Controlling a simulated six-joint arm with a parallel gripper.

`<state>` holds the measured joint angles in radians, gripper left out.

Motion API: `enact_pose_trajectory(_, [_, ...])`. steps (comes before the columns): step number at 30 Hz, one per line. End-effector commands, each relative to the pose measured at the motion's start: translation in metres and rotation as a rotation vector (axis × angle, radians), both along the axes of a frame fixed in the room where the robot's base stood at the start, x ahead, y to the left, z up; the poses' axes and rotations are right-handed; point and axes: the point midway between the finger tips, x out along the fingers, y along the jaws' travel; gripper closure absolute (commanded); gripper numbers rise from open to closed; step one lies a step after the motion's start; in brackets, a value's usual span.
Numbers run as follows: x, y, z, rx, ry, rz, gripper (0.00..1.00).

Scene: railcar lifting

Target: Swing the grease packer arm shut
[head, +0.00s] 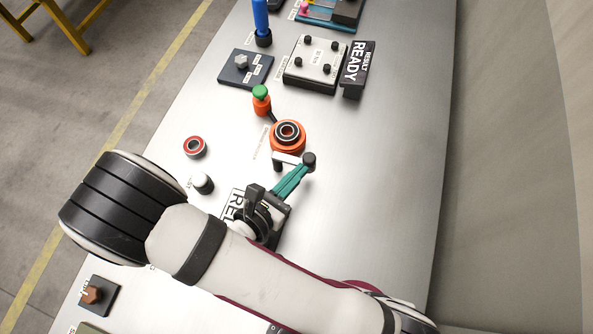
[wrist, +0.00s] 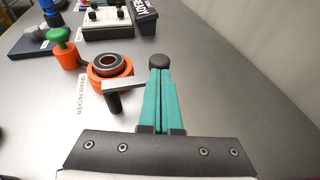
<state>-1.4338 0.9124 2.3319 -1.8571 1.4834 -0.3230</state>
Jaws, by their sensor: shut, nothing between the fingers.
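The grease packer (head: 275,138) is a round orange base with a dark-ringed bearing on it. It also shows in the wrist view (wrist: 97,77). Its arm is a pale bar (head: 288,158) on a dark post (wrist: 114,103), reaching across the near side of the base, not over the bearing. A black knob (head: 309,159) stands at the bar's right end, also in the wrist view (wrist: 158,61). My gripper (head: 303,170), with teal fingers, is shut and empty. Its tips are right at the knob's near side; I cannot tell whether they touch.
A green-topped orange bottle (head: 261,101) stands behind the packer. A red-rimmed ring (head: 194,147) and a white-topped cylinder (head: 203,183) lie to the left. A box with black knobs (head: 315,63) and a READY sign (head: 358,68) are farther back. The bench right of the packer is clear.

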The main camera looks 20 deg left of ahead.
Motion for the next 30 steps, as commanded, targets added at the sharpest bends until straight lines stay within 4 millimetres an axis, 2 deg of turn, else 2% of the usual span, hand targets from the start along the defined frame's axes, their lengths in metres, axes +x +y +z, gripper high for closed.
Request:
enact_pose_trajectory(17, [0.009, -0.007, 0.0, -0.001, 0.0, -0.002, 1.0])
enact_pose_trajectory(30, [0.037, -0.016, 0.0, 0.0, 0.0, -0.003, 1.0])
